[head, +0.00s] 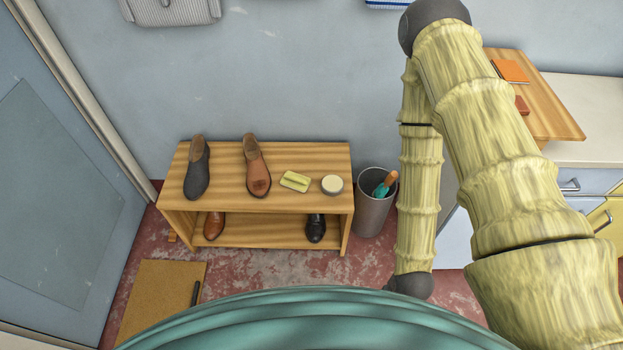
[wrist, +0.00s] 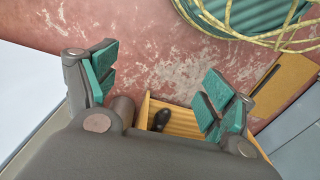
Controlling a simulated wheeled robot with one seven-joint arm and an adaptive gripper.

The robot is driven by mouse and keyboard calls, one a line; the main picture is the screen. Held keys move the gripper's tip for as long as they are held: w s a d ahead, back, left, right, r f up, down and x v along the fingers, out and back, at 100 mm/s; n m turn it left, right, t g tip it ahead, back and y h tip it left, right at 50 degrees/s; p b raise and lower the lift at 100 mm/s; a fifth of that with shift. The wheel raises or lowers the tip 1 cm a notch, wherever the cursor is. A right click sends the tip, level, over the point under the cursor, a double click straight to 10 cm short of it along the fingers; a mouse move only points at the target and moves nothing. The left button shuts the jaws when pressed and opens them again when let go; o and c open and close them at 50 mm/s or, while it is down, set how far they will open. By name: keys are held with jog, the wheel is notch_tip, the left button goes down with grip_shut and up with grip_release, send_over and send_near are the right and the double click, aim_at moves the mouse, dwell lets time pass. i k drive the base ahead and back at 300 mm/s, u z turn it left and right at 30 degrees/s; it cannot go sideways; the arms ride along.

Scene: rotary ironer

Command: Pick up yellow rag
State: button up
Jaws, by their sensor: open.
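The yellow rag (head: 295,181) lies folded on the top board of the wooden shoe rack (head: 255,240) in the head view. It sits between a brown shoe (head: 257,167) and a round pale tin (head: 332,185). My gripper (wrist: 160,84) shows in the wrist view with its two teal-padded fingers wide apart and nothing between them. Beyond the fingers are the floor and part of the rack. The rag cannot be made out in the wrist view. My arm hangs to the right of the rack in the head view, and I cannot make out the fingers there.
A grey bin (head: 374,205) holding a teal-and-orange item stands right of the rack. A dark shoe (head: 197,169) stands on the rack's left end; two more are below. A brown mat (head: 160,298) lies on the floor. A counter with drawers (head: 590,182) is at right.

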aim_at(291, 180)
jog(key=z, duration=1.55)
jog(key=i, duration=0.7)
jog(key=u, duration=2.5)
